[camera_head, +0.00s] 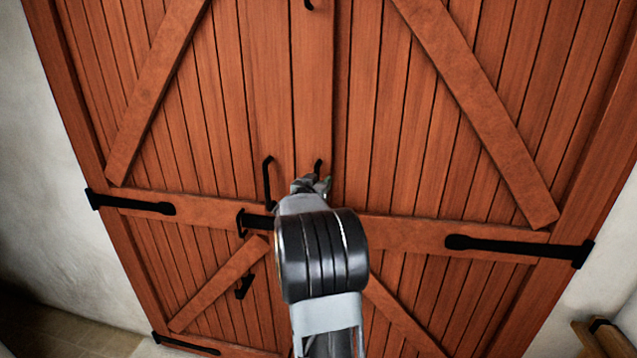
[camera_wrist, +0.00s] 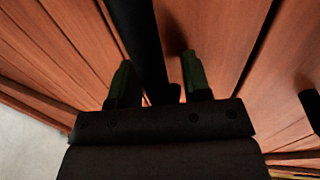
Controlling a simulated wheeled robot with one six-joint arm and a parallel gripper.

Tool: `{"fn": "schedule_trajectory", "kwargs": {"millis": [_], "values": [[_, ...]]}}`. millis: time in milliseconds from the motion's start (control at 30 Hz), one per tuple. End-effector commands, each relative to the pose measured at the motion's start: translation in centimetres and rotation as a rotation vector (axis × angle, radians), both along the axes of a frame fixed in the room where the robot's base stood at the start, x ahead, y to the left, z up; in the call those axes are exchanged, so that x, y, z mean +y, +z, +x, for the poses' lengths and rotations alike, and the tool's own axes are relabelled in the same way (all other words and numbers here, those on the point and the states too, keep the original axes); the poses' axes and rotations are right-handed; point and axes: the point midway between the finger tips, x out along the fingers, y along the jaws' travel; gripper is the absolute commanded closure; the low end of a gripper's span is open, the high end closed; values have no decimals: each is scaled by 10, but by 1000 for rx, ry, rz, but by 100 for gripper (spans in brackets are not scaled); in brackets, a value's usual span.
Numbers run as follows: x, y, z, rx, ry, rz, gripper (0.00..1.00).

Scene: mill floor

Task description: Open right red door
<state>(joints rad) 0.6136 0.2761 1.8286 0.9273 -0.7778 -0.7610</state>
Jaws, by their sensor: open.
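The right red door (camera_head: 400,130) is a tall plank door with a diagonal brace, and it looks closed against the left red door (camera_head: 225,80). A black bar handle (camera_head: 319,164) shows just above my gripper (camera_head: 313,184), which hides its lower part. In the wrist view, my gripper (camera_wrist: 158,82) is open, with green-tipped fingers on either side of a black bar (camera_wrist: 141,40). I cannot tell whether either finger touches the bar.
A second black handle (camera_head: 268,183) is just left of my gripper. A black latch (camera_head: 254,221) sits below it. Black hinges (camera_head: 515,248) cross the door's lower rail. A pale wall (camera_head: 45,190) flanks the doors. A wooden object (camera_head: 603,337) stands at the lower right.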

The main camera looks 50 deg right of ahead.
Motion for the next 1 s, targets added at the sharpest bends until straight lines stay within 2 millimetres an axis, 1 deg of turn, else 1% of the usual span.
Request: {"fn": "schedule_trajectory", "kwargs": {"millis": [167, 633, 867, 900, 1000], "values": [[0, 0, 0, 0, 0, 0, 56], [0, 0, -1, 0, -1, 0, 100], [0, 0, -1, 0, -2, 0, 100], [4, 0, 0, 0, 0, 0, 100], [3, 0, 0, 0, 3, 0, 100]]}}
